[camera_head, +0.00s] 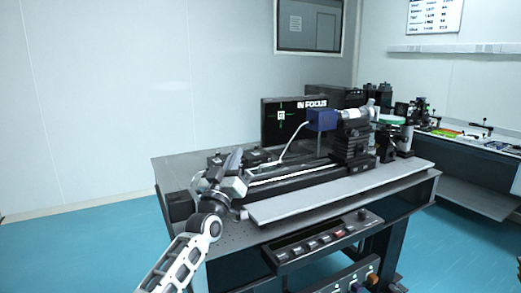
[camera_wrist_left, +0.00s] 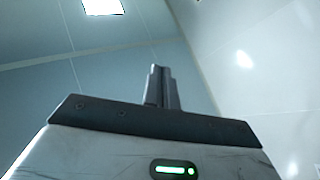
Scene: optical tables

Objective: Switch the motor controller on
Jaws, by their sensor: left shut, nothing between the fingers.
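A black control box (camera_head: 318,240) with a row of buttons and a knob is at the table's front edge. A second unit with coloured buttons (camera_head: 352,283) is below it, cut off by the bottom of the head view. I cannot tell which of them is the motor controller, or whether either is on. My left gripper (camera_head: 236,156) is at the table's left part, up and left of the control box and apart from it. In the left wrist view its fingers (camera_wrist_left: 161,88) are together and empty, against bare wall and ceiling. My right gripper is not in view.
The optical table (camera_head: 178,168) carries a long rail with a blue camera (camera_head: 322,120) and black stages. A monitor (camera_head: 283,130) reading "IN FOCUS" stands behind. A grey plate (camera_head: 340,196) lies along the front. A side bench (camera_head: 480,150) is at right. Blue floor is clear at left.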

